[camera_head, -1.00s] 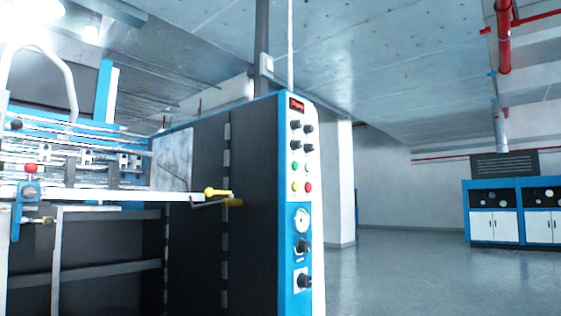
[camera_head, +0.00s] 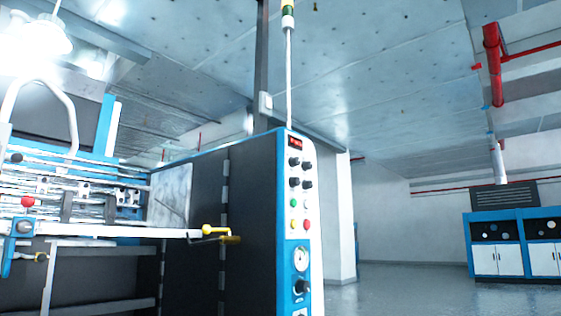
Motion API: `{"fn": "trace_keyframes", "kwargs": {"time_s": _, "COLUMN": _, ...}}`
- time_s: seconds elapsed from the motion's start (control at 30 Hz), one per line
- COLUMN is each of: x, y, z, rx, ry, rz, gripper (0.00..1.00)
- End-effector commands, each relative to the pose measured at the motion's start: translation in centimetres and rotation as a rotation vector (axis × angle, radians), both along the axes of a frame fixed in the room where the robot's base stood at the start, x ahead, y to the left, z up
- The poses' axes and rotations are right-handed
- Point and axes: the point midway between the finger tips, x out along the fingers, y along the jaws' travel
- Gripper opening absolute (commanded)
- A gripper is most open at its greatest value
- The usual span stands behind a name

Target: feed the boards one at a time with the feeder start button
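The laminating machine stands at left and centre, with a dark side panel (camera_head: 253,210) and a blue-edged white control panel (camera_head: 300,215). The control panel has a red display (camera_head: 296,142), several black knobs, a green button (camera_head: 294,203), a white button, a yellow button (camera_head: 294,223) and a red button (camera_head: 307,225). A round gauge (camera_head: 301,258) sits below them. I cannot read which button is the feeder start. The feeder section with rods and bars (camera_head: 90,192) is at left; no boards can be made out clearly. My gripper is not in view.
A yellow-handled crank (camera_head: 220,232) sticks out at the machine's front. A signal light pole (camera_head: 289,70) rises above the control panel. A blue and white cabinet (camera_head: 515,243) stands at the far right. The floor (camera_head: 400,292) right of the machine is clear.

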Motion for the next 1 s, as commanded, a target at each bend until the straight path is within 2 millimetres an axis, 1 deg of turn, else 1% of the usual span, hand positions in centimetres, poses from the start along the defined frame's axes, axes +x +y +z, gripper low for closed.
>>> {"fn": "trace_keyframes", "kwargs": {"time_s": 0.1, "x": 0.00, "y": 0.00, "z": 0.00, "rx": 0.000, "ry": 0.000, "rz": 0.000, "gripper": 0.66}}
{"fn": "trace_keyframes", "kwargs": {"time_s": 0.7, "x": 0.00, "y": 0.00, "z": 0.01, "rx": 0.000, "ry": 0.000, "rz": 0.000, "gripper": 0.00}}
{"fn": "trace_keyframes", "kwargs": {"time_s": 1.0, "x": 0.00, "y": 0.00, "z": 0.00, "rx": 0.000, "ry": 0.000, "rz": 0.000, "gripper": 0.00}}
